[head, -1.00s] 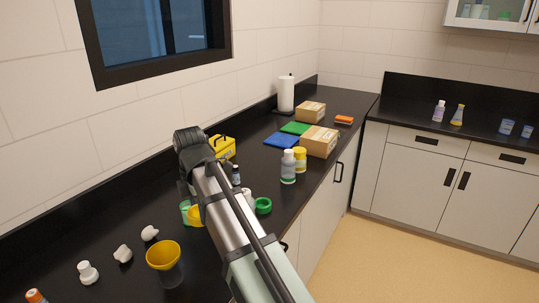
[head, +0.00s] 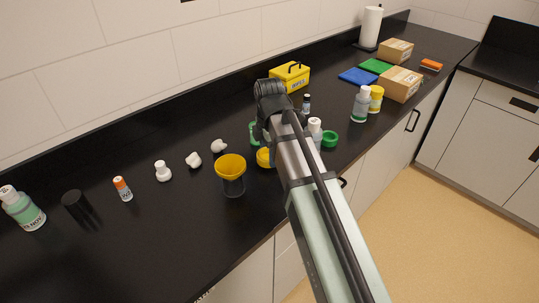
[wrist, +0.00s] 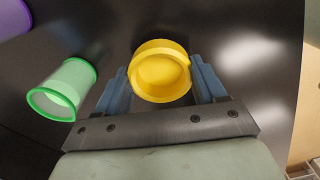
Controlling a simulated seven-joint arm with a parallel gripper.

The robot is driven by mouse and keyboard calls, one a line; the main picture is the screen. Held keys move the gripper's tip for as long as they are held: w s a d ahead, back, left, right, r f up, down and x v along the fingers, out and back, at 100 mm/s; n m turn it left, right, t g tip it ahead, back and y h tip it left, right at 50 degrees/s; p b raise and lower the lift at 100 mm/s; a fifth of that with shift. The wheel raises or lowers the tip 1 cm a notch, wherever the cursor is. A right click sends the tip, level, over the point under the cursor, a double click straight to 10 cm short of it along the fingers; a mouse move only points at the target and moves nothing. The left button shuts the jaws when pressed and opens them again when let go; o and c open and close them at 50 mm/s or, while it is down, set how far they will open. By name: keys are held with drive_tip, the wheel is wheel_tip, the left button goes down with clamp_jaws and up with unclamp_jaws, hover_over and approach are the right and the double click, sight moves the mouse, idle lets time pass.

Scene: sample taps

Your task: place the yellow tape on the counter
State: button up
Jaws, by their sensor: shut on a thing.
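The yellow tape (wrist: 161,72) is a round, thick yellow piece between the two blue fingers of my gripper (wrist: 162,84) in the wrist view. My gripper is shut on it. In the head view the yellow tape (head: 265,158) shows only partly, left of my arm, low over or on the black counter (head: 190,215). I cannot tell whether it touches the counter. My arm hides the fingers in the head view.
A clear green-rimmed cup (wrist: 63,90) lies close left of my gripper. A beaker with a yellow funnel (head: 231,172) stands to the left. A green ring (head: 330,139) and white bottle (head: 315,130) are right of my arm. Open counter lies in front of the left-hand bottles.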

drive_tip(key=shift+f, duration=0.85)
drive_tip(key=shift+f, duration=0.2)
drive_tip(key=o, duration=1)
drive_tip(key=shift+r, duration=0.15)
wheel_tip(320, 180, up, 12)
drive_tip(key=shift+r, duration=0.1)
